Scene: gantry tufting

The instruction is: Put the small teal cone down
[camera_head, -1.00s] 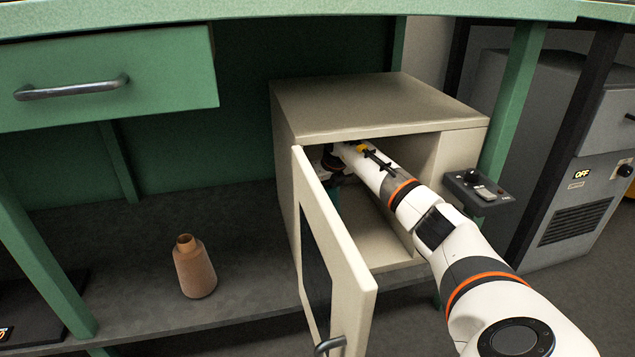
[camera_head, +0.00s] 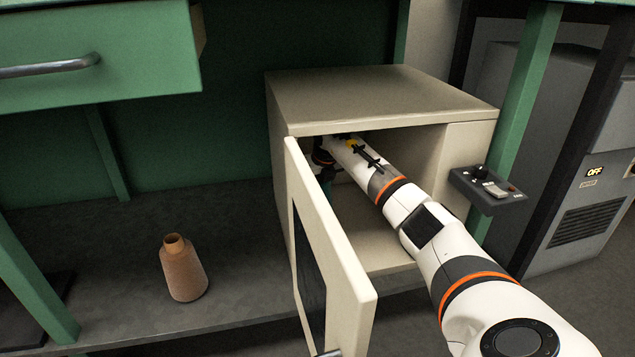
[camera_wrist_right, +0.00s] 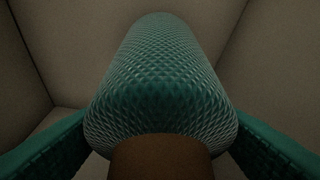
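The small teal cone (camera_wrist_right: 160,75) fills the middle of the right wrist view, its wound teal yarn above a brown core end. My right gripper (camera_wrist_right: 162,125) has a finger on each side of it, with no clear gap, so it looks shut on the cone. In the head view my right arm reaches into the open beige cabinet (camera_head: 385,95). My right gripper (camera_head: 325,165) is partly hidden there behind the door, with a sliver of teal below it. Whether the cone touches the cabinet floor cannot be told. My left gripper is not in view.
The cabinet door (camera_head: 335,265) stands open toward me, left of my arm. A control box (camera_head: 487,190) sticks out at the cabinet's right. An orange-brown cone (camera_head: 184,270) stands on the grey shelf (camera_head: 110,260). A green drawer (camera_head: 110,90) juts out above left.

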